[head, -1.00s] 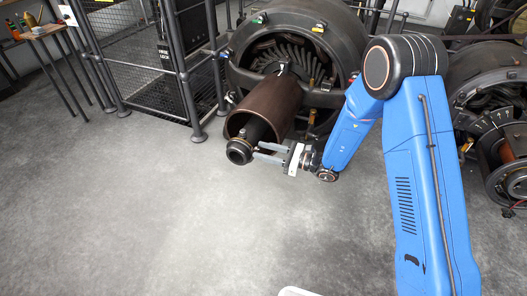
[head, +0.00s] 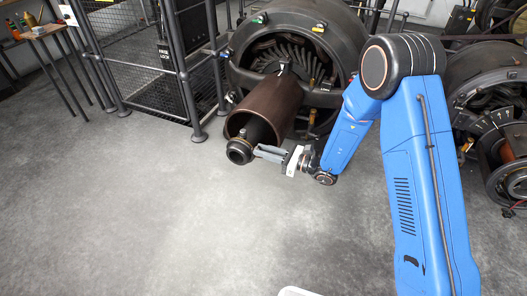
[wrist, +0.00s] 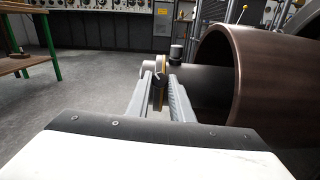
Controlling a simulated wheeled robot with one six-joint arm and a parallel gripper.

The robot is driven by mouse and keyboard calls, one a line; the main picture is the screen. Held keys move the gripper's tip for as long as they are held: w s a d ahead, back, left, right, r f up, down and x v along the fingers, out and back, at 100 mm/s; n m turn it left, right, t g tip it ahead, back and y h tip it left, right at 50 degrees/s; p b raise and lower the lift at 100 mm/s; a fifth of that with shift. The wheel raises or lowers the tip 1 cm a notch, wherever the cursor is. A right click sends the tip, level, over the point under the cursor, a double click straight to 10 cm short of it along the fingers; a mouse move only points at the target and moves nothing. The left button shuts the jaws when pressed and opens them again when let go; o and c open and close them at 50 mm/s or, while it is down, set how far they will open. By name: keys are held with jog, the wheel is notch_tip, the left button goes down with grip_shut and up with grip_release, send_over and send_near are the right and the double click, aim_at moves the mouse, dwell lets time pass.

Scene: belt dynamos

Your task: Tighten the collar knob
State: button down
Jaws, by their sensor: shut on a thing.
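The dark collar (head: 240,150) sits on the end of the shaft that sticks out of the brown cylinder. In the wrist view its brass-coloured rim (wrist: 161,66) stands just beyond my fingertips. My gripper (head: 258,151) is at the right side of the collar, with its grey fingers close together. In the wrist view my gripper (wrist: 160,84) is shut on the small dark collar knob (wrist: 158,95), mostly hidden between the fingers. A black upright fitting (wrist: 176,52) rises just behind the right finger.
The brown cylinder (head: 272,104) lies close beside my gripper and fills the right of the wrist view (wrist: 228,85). The big dynamo housing (head: 240,45) is behind it. A mesh cage (head: 150,60) stands at left. The floor in front is clear.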

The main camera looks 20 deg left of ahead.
jog(key=shift+s+a+r+m+t+h, duration=0.1)
jog(key=shift+m+t+h, duration=0.25)
jog(key=shift+m+t, duration=0.95)
jog(key=shift+s+d+f+m+t+h, duration=0.1)
jog(key=shift+m+t+h, duration=0.25)
jog(key=shift+m, duration=1.8)
jog(key=shift+s+a+r+m+t+h, duration=0.1)
jog(key=shift+m+t+h, duration=0.5)
jog(key=shift+m, duration=1.15)
jog(key=shift+t, duration=0.35)
jog(key=c, duration=1.6)
grip_release()
